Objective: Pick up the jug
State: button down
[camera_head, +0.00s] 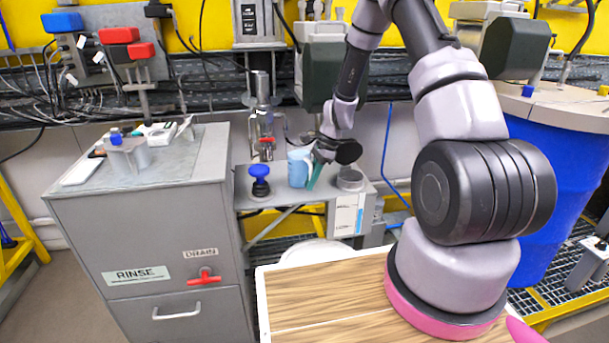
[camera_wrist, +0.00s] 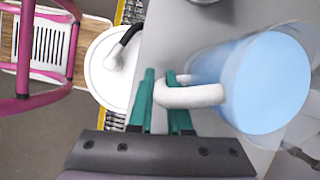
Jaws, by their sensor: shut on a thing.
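The jug (camera_head: 299,168) is light blue and upright at the small grey bench in the middle of the head view. In the wrist view its blue body (camera_wrist: 265,85) is at the right and its white handle (camera_wrist: 192,96) points left. My gripper (camera_head: 313,176) is at the jug's right side. In the wrist view the green fingers of my gripper (camera_wrist: 161,92) are shut on the handle. I cannot tell whether the jug's base touches the bench. My gripper hides part of the jug in the head view.
On the grey bench (camera_head: 276,197), a blue-knobbed item (camera_head: 260,180) stands left of the jug and a round metal cup (camera_head: 350,180) right. A metal tap fixture (camera_head: 262,118) rises behind. The grey rinse cabinet (camera_head: 160,230) stands left, a blue drum (camera_head: 560,190) right.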

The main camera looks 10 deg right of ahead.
aim_at(311, 171)
jog(key=shift+r, duration=0.2)
jog(key=shift+r, duration=1.5)
jog(key=shift+s+r, duration=0.1)
jog(key=s, duration=1.7)
jog(key=shift+s, duration=0.3)
jog(key=shift+s+a, duration=0.15)
